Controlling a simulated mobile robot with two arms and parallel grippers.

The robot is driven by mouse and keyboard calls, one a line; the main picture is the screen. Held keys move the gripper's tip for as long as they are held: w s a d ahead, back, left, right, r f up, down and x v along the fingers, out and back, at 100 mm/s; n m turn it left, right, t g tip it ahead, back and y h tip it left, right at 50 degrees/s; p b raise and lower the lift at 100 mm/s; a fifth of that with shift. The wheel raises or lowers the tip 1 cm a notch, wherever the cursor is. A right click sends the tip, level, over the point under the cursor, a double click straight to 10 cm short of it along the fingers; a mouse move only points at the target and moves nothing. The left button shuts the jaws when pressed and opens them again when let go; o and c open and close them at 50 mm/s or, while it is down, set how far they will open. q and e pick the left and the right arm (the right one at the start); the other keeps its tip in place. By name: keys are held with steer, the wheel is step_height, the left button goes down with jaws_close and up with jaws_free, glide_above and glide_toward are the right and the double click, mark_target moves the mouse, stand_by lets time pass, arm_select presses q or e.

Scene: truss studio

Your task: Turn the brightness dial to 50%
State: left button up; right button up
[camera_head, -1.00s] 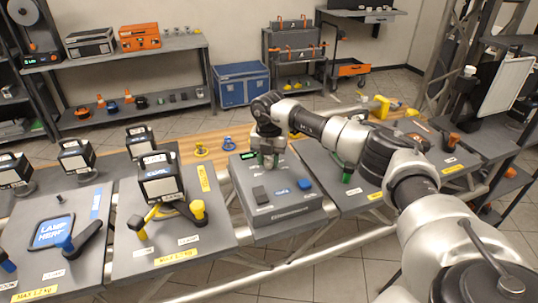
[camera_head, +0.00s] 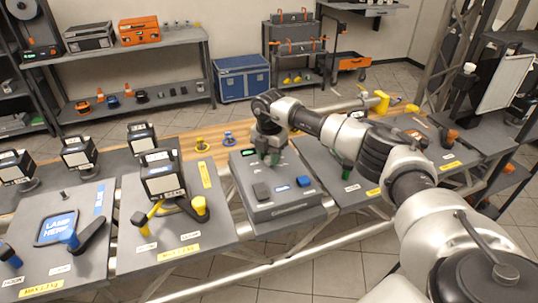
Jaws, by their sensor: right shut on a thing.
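A grey control box (camera_head: 285,207) stands on the bench near the middle of the head view. It has a small green display (camera_head: 249,153) at its back left, a dark rocker switch (camera_head: 261,191) and a blue button (camera_head: 304,181) on its top. My right gripper (camera_head: 272,159) points down over the back of the box top and is shut on the brightness dial, which the fingers and wrist mostly hide. The display's digits are too small to read. My left gripper is not in view.
Lamps with black housings stand on the left panels, one (camera_head: 162,176) close to the control box. Yellow and blue clamps (camera_head: 229,139) lie behind the box. A green-handled part (camera_head: 346,170) sits to its right. A blue crate (camera_head: 242,78) stands on the floor behind.

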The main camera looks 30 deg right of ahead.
mark_target(269, 157)
steer(key=shift+r, duration=0.1)
steer(key=o, duration=0.9)
step_height(269, 157, up, 11)
steer(key=shift+d+f+b, duration=0.1)
steer(key=shift+f+b, duration=0.1)
steer(key=shift+b, duration=0.8)
